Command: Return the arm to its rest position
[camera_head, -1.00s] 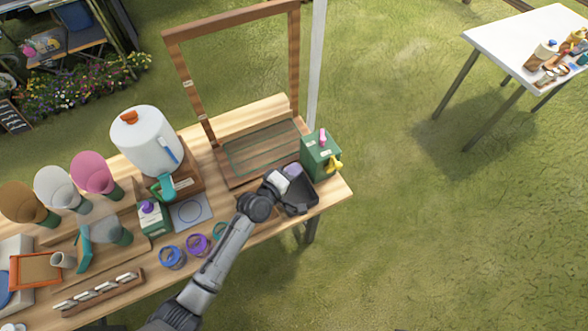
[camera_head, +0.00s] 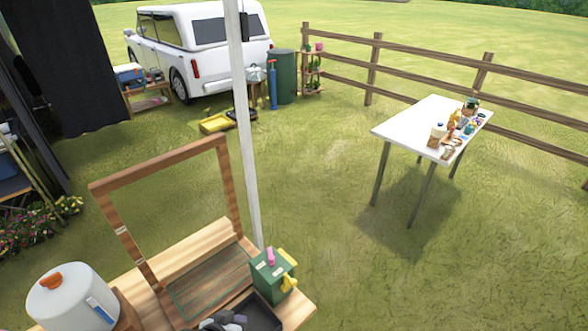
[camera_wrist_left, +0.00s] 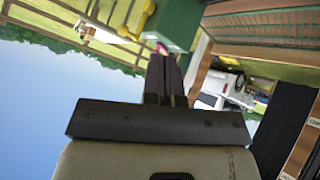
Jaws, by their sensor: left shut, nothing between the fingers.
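My left gripper (camera_head: 228,319) shows only in part at the bottom edge of the head view, beside the black tray (camera_head: 262,318) at the bench's right end. In the left wrist view the two dark fingers (camera_wrist_left: 167,70) are together with nothing between them. The wrist view is turned, with sky at the left. The rest of my left arm is below the head view. My right gripper is in neither view.
A green box (camera_head: 272,275) with pink and yellow items stands at the bench's right corner. A wooden frame (camera_head: 165,158) rises behind it, next to a white post (camera_head: 243,130). A white dispenser (camera_head: 70,298) stands at left. Grass separates a white table (camera_head: 415,128).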

